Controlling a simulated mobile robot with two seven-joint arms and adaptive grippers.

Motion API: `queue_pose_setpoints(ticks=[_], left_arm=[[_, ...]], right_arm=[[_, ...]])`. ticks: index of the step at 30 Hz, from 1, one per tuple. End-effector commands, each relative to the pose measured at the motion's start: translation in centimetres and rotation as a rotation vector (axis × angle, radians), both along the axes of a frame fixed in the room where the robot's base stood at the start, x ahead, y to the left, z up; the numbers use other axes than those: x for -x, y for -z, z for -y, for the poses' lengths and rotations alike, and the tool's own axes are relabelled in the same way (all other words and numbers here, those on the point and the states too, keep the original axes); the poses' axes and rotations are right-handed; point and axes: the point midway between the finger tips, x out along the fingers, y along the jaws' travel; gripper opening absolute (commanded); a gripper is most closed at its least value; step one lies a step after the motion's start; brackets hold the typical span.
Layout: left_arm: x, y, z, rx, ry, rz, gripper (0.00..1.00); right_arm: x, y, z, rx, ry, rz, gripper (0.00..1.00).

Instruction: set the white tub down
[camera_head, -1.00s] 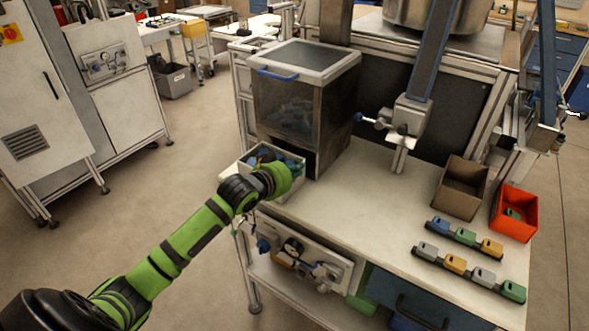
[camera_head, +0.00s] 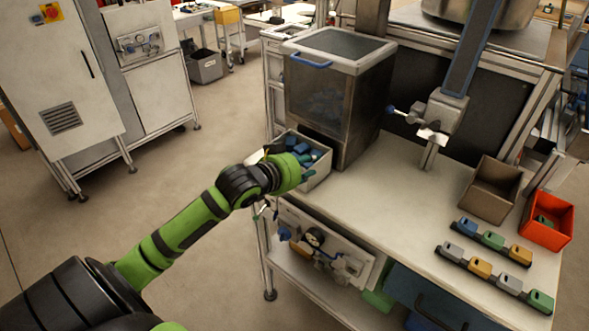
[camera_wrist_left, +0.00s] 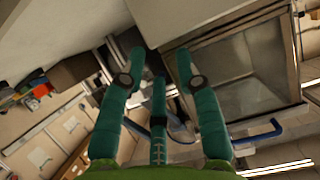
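The white tub (camera_head: 318,178) stands at the left end of the white worktop (camera_head: 395,200), in front of the clear-sided hopper. Several blue and dark parts lie in it. My left gripper (camera_head: 290,160) is at the tub's near left side and hides part of its front wall and base. In the left wrist view the teal fingers (camera_wrist_left: 158,75) stand apart with nothing visible between them. I cannot make out the tub in that view. My right gripper is out of view.
The hopper (camera_head: 335,95) with a blue handle rises behind the tub. A brown bin (camera_head: 492,190), a red bin (camera_head: 547,222) and two rows of coloured blocks (camera_head: 495,278) occupy the worktop's right. Its middle is clear.

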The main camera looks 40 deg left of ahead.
Motion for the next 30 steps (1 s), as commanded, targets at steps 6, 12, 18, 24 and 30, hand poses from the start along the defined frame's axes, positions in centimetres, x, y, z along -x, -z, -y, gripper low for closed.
queue_pose_setpoints(ticks=[6,12,18,24,30], left_arm=[[3.5,-1.3,-0.3,0.001,0.000,-0.001,0.33],[4.9,-2.0,-0.4,0.002,0.000,-0.001,0.33],[5.0,-2.1,-0.4,0.002,-0.001,0.001,0.33],[5.0,-2.1,-0.4,0.002,-0.001,0.000,0.33],[5.0,-1.9,-0.3,0.002,-0.001,-0.004,0.33]], right_arm=[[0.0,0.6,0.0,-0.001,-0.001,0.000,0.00],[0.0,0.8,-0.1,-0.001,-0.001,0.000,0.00],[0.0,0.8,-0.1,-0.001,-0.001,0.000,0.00],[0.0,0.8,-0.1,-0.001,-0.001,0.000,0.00],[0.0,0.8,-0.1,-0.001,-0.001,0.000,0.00]])
